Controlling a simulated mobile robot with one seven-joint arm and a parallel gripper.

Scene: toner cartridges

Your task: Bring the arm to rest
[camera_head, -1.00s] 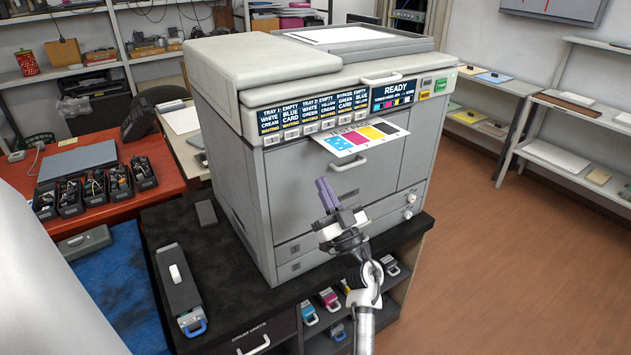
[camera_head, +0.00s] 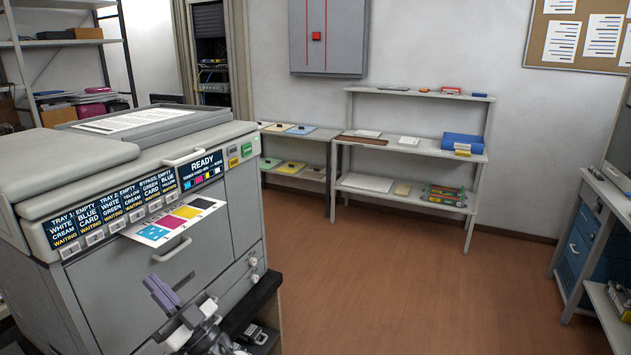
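My gripper (camera_head: 163,292) is at the lower left of the head view, in front of the printer's front panel. Its two purple fingers lie side by side with no gap to be seen, and nothing shows held in them. My grey and white wrist runs down out of the frame below it. The grey printer (camera_head: 120,285) stands at the left. Its display reads READY, and a printed colour sheet (camera_head: 172,222) sticks out of its front, above and apart from my gripper.
A dark stand (camera_head: 262,305) is under the printer. White shelves (camera_head: 415,152) with paper and small boxes line the back wall. A blue cabinet (camera_head: 580,245) and shelving stand at the right. The brown floor (camera_head: 400,285) between is clear.

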